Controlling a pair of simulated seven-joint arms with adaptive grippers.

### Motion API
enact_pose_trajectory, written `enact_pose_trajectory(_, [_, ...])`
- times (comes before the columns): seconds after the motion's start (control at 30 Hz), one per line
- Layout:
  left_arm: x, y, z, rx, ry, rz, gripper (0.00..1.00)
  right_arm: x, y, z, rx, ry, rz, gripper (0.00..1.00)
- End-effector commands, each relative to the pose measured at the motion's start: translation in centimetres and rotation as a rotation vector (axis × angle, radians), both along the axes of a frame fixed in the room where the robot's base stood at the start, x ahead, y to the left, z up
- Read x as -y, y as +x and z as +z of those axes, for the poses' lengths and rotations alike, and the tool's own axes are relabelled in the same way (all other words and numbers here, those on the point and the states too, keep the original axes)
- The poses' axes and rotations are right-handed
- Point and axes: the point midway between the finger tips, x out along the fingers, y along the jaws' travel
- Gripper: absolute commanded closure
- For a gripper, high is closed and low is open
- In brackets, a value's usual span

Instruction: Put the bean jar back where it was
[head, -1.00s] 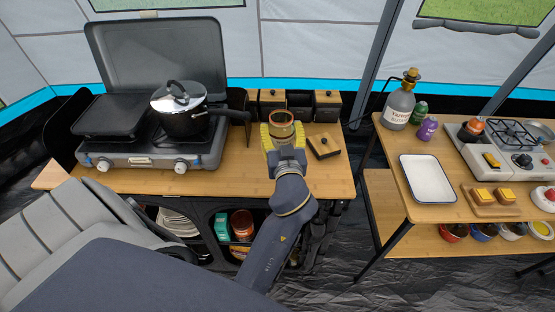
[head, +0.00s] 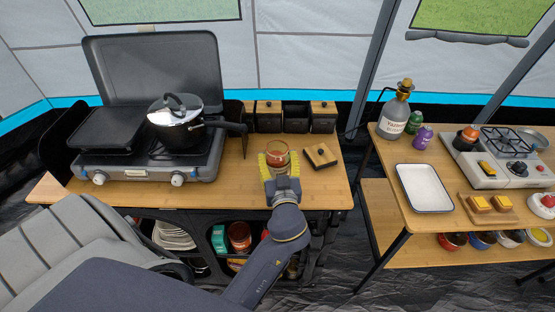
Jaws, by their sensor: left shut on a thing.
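The bean jar (head: 278,150) is a small glass jar with reddish-brown contents. My left gripper (head: 278,166) is shut on it, with a yellow finger on each side. The jar is over the front-middle part of the wooden counter (head: 228,180), right of the stove. I cannot tell whether its base, hidden behind the gripper, touches the counter. My right gripper is not in view.
Black canisters stand behind, the middle one (head: 296,117) lidless. A stove (head: 146,166) with a pot (head: 178,130) is to the left. Another table (head: 392,209) stands right, across a gap.

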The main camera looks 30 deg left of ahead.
Motion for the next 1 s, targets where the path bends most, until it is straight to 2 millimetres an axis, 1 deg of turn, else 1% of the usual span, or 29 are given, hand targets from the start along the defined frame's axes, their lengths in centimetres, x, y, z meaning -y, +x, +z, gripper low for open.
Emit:
enact_pose_trajectory(0.13, [0.0,0.0,-0.2,0.001,0.001,0.001,0.79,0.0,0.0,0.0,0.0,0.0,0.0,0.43])
enact_pose_trajectory(0.17, [0.0,0.0,-0.2,0.0,0.0,0.001,0.34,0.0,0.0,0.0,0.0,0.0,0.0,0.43])
enact_pose_trajectory(0.33, [0.0,0.0,-0.2,0.0,0.0,0.001,0.14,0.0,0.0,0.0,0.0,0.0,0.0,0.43])
enact_pose_trajectory(0.67, [0.1,0.0,0.1,0.001,0.0,-0.001,0.14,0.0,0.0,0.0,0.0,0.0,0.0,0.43])
enact_pose_trajectory(1.0, [2.6,-3.1,-0.1,-0.001,-0.003,0.0,0.14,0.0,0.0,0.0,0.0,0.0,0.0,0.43])
